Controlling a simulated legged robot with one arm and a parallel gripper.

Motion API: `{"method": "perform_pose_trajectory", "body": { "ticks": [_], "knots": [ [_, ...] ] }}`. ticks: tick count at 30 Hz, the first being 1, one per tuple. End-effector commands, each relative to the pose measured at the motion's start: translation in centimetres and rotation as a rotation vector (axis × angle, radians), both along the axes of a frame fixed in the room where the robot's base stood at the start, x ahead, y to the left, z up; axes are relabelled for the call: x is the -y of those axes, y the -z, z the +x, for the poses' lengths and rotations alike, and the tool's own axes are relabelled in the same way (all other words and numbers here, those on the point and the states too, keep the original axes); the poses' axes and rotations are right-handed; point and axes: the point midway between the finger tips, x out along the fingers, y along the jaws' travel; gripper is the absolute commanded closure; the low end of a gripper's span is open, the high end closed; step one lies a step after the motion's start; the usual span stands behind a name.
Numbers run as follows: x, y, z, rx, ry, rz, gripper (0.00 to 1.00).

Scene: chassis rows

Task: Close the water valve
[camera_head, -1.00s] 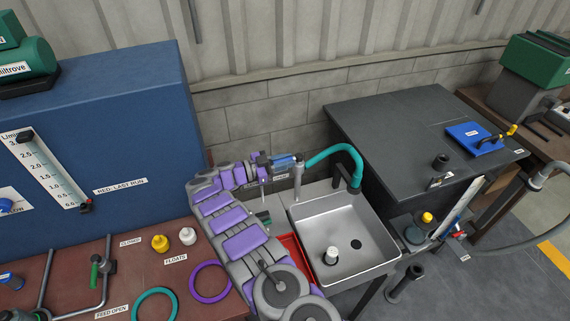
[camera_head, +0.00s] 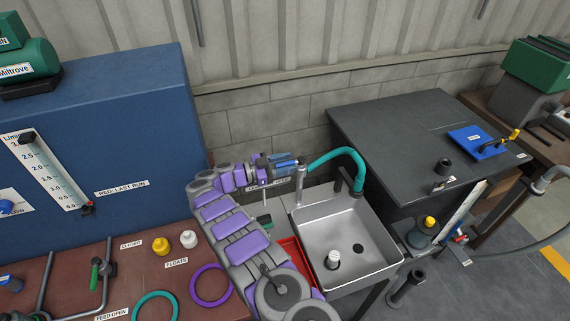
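A metal standpipe (camera_head: 300,180) stands at the back left corner of the sink, with a teal hose (camera_head: 330,156) arching from it to the black sink spout. A small blue part (camera_head: 284,163), possibly the water valve's handle, shows at the top of this pipe. My gripper (camera_head: 277,162) is at the end of my purple and grey arm, right beside the blue part. Its fingers are small and partly hidden, so I cannot tell whether they are open or shut, or touching the blue part. A green-handled valve (camera_head: 102,266) is on the brown bench at left, near labels reading "CLOSED" and "FEED OPEN".
The steel sink (camera_head: 325,243) holds a small white-topped cylinder (camera_head: 333,258). A red tray (camera_head: 289,252) lies partly under my arm. A blue cabinet (camera_head: 130,120) stands left, a dark cabinet (camera_head: 400,125) right. Yellow and white floats (camera_head: 174,242) and rings sit on the brown bench.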

Motion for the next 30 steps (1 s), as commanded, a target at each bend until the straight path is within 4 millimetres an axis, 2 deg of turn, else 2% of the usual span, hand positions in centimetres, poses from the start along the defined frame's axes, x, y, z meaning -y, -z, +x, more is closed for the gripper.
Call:
{"method": "perform_pose_trajectory", "body": {
  "ticks": [10, 18, 30],
  "knots": [
    [0.0, 0.1, -0.1, -0.001, 0.003, 0.002, 0.55],
    [-2.9, 0.3, -1.0, 0.0, -0.001, -0.001, 0.55],
    [-5.4, 0.9, -1.9, 0.0, 0.002, 0.0, 0.55]
  ]
}}
